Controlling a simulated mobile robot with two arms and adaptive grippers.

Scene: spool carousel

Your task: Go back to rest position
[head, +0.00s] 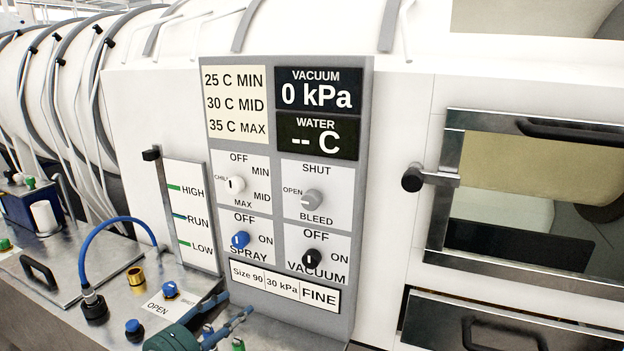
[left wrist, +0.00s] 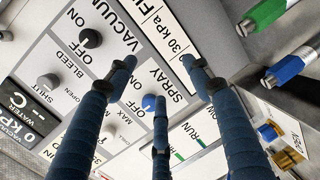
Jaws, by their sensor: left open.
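My left gripper (head: 232,308) shows at the bottom of the head view, below the control panel (head: 364,180). Its blue fingers are spread and empty. In the left wrist view the left gripper (left wrist: 159,78) has its fingers apart in front of the panel, with nothing between them. The blue spray knob (head: 240,240) is on the panel above the gripper; it also shows in the left wrist view (left wrist: 149,102) between the fingers. I cannot tell the exact gap to the panel. My right gripper is not in view.
A metal bench (head: 60,312) lies at left with a blue hose (head: 90,245), a blue valve knob (head: 169,289) and other fittings. A level gauge (head: 190,218) stands beside the panel. A windowed door (head: 440,220) with a protruding black-ended handle (head: 412,179) is at right.

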